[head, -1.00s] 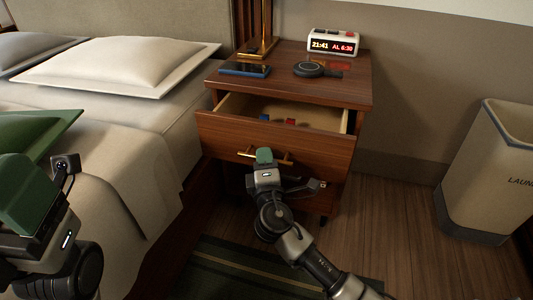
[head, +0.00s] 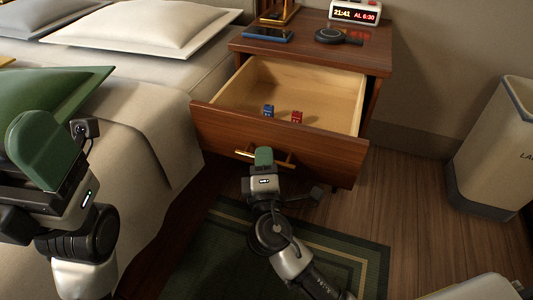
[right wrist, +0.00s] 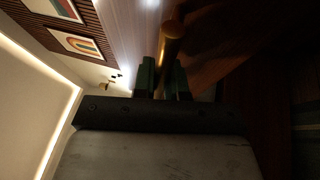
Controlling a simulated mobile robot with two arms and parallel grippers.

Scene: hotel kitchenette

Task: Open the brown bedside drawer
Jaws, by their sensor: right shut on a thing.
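The brown bedside drawer (head: 215,128) is pulled well out of the nightstand, and its pale wooden inside shows. A blue small item (head: 268,111) and a red small item (head: 297,117) lie in it near the front. My right gripper (head: 264,158) is shut on the brass handle (head: 286,161) of the drawer front. In the right wrist view the green fingers (right wrist: 162,80) stand on either side of the brass bar (right wrist: 172,45). My left gripper (head: 38,150) is over the bed at the left; its fingertips do not show clearly.
The bed (head: 140,120) borders the drawer's left side. A laundry bin (head: 495,150) stands at the right. A green rug (head: 215,245) covers the floor in front.

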